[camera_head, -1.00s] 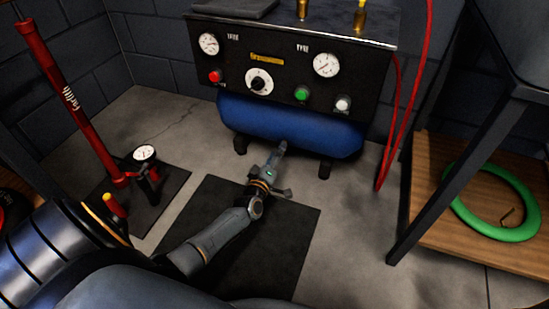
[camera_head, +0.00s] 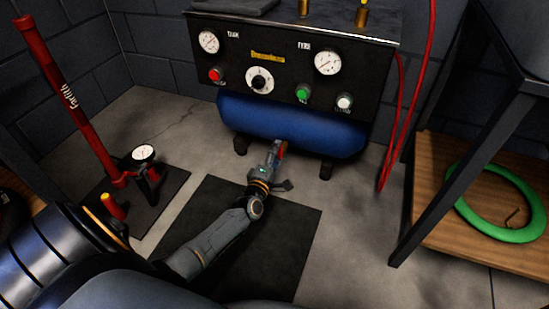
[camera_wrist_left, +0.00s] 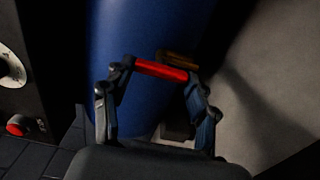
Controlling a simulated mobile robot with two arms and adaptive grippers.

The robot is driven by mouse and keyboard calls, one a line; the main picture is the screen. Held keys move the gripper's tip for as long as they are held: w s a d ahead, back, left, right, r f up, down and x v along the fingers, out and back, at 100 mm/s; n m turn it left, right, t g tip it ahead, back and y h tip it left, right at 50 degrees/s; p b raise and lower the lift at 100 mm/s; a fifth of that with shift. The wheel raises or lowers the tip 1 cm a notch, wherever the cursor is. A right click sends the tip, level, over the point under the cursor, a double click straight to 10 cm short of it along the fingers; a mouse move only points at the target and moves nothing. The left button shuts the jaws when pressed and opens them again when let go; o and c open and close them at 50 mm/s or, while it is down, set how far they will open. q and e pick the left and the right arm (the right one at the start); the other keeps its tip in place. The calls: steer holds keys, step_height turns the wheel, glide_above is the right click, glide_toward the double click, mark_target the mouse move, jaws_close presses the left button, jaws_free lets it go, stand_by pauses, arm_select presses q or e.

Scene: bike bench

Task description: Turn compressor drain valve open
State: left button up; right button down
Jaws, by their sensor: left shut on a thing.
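The compressor's blue tank (camera_head: 300,128) lies under a black panel, and it also shows in the left wrist view (camera_wrist_left: 140,45). The drain valve's red handle (camera_head: 284,149) is at the tank's underside. In the left wrist view the red handle (camera_wrist_left: 162,70) spans between my fingertips, with a brass part (camera_wrist_left: 180,60) just behind it. My left gripper (camera_head: 278,148) is shut on the red handle, one finger at each end. The valve's body is mostly hidden. My right gripper is not in view.
The black panel (camera_head: 285,50) carries gauges, a dial and buttons. A red pump (camera_head: 75,110) stands left. A red hose (camera_head: 400,105) hangs right of the compressor. A green ring (camera_head: 500,235) lies on a wooden shelf (camera_head: 440,210) at right. The dark mat (camera_head: 280,235) has bare room.

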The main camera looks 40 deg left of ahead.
arm_select(q)
steer(key=shift+a+r, duration=0.15)
steer(key=shift+a, duration=0.1)
steer(key=o, duration=1.1)
steer(key=shift+c, duration=0.2)
steer(key=shift+o, duration=0.4)
